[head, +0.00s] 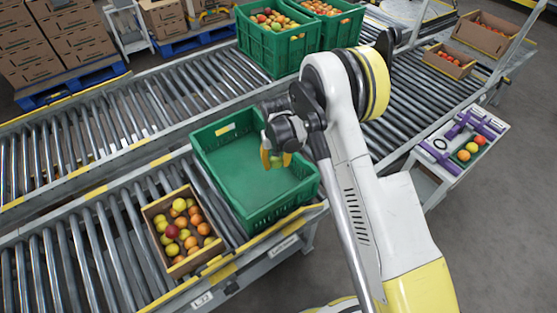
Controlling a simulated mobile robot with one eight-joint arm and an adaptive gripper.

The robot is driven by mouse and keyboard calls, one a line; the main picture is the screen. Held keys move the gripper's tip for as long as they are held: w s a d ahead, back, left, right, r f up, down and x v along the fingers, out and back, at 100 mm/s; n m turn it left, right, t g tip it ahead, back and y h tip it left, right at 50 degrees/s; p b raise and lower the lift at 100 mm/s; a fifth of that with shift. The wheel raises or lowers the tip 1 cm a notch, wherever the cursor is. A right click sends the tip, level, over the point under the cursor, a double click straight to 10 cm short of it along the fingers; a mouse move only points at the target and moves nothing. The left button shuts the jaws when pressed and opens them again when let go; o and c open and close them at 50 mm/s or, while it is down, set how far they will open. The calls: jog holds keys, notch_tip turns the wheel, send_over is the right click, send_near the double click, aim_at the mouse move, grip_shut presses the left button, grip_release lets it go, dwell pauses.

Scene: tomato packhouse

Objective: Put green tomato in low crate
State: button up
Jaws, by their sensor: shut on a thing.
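The low crate (208,146) is a green plastic crate on the front roller conveyor, and its visible floor is bare. My gripper (276,162), with yellow fingers, is over the right part of this crate and points down. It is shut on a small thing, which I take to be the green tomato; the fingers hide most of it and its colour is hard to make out. I cannot tell exactly how high it is above the crate floor.
A wooden box (153,213) of mixed tomatoes stands just left of the low crate. Two taller green crates (262,50) full of tomatoes stand on the rear conveyor. A side stand (437,158) at right holds a small tray of tomatoes. Cardboard boxes (478,40) stand at back right.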

jog(key=b, duration=0.9)
send_over(277, 190)
notch_tip(277, 190, down, 13)
jog(key=shift+s+r, duration=0.1)
jog(key=shift+r, duration=0.1)
jog(key=shift+f, duration=1.4)
jog(key=shift+f, duration=0.65)
jog(key=o, duration=0.9)
jog(key=c, duration=0.3)
jog(key=shift+r, duration=0.1)
jog(key=shift+r+p, duration=1.55)
jog(key=shift+r, duration=1.9)
jog(key=shift+r, duration=0.1)
